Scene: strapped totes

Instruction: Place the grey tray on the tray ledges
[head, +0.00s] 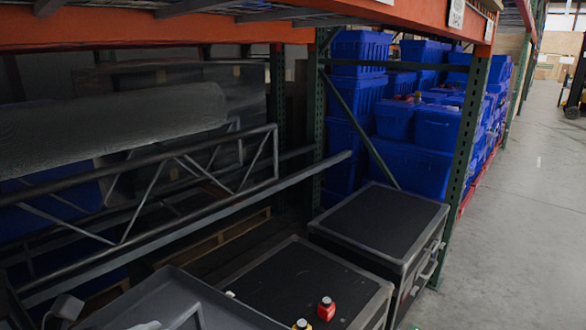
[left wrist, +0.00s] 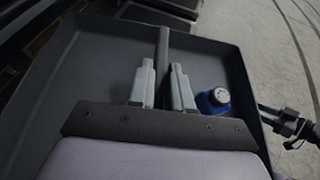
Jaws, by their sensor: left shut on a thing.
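The grey tray (head: 165,285) is at the bottom of the head view, cut off by the frame edge. In the left wrist view the tray (left wrist: 100,60) fills most of the picture, with a dark bar running across its middle. My left gripper (left wrist: 162,75) is shut on that bar, one pale finger on each side. A blue bottle or jar (left wrist: 213,100) with a white top is in the tray, right of the fingers. Long dark rails (head: 230,200) run along the shelf at left in the head view; I cannot tell whether they are the tray ledges.
Two black-topped cases (head: 300,275) (head: 375,222) stand right of the tray. Blue totes (head: 435,125) fill the rack behind. An orange beam (head: 150,28) crosses above. The floor (head: 520,230) at right is clear.

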